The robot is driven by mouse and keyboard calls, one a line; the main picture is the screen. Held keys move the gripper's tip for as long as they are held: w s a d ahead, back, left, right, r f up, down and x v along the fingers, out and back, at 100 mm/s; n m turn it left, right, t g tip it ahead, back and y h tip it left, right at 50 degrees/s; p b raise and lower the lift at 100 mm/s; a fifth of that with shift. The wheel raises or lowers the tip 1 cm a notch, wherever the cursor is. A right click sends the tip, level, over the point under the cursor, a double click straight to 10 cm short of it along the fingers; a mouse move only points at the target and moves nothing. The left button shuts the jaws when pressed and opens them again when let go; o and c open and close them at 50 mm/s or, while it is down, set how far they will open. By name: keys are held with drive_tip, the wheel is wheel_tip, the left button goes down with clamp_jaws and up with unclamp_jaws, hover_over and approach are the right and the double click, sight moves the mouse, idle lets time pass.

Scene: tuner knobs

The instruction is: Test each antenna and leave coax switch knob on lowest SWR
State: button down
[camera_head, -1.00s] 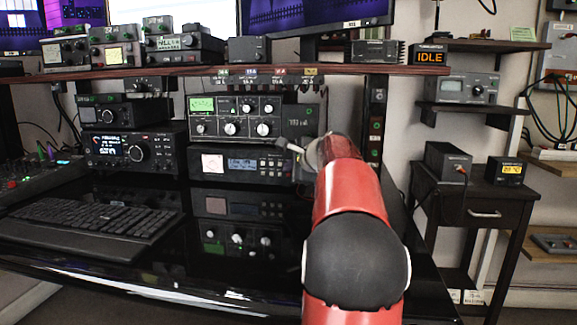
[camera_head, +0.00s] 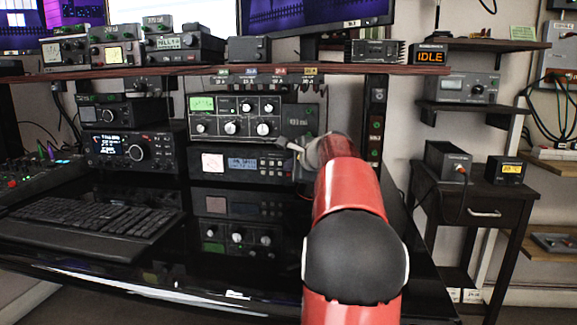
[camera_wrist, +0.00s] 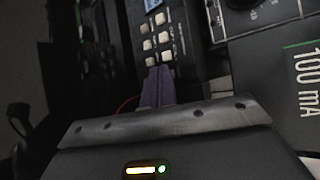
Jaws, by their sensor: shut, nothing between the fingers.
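Colored antenna tags (camera_head: 265,71) hang above the tuner. I cannot pick out the coax switch knob for certain. My red arm reaches to the right of these units, its end hiding what lies behind. In the wrist view my gripper (camera_wrist: 158,88) has its purple fingers together and empty, near a panel of pale buttons (camera_wrist: 156,38). Contact is unclear.
A panel marked 100 mA (camera_wrist: 295,85) lies close on the right of the wrist view. The shelf (camera_head: 150,71) passes above the arm. An orange sign (camera_head: 431,57) reads IDLE. A keyboard (camera_head: 85,222) lies on the glossy black desk, left.

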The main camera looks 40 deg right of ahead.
drive_tip(key=shift+s+a+b, duration=0.3)
drive_tip(key=shift+s+a, duration=0.15)
drive_tip(key=shift+a, duration=0.05)
drive_tip(key=shift+s+a+f+b, duration=0.1)
drive_tip(key=shift+s+a+b, duration=0.6)
drive_tip(key=shift+a, duration=0.15)
drive_tip(key=shift+s+a+b, duration=0.5)
drive_tip(key=shift+s+a, duration=0.4)
drive_tip(key=shift+a, duration=0.1)
idle(3.5)
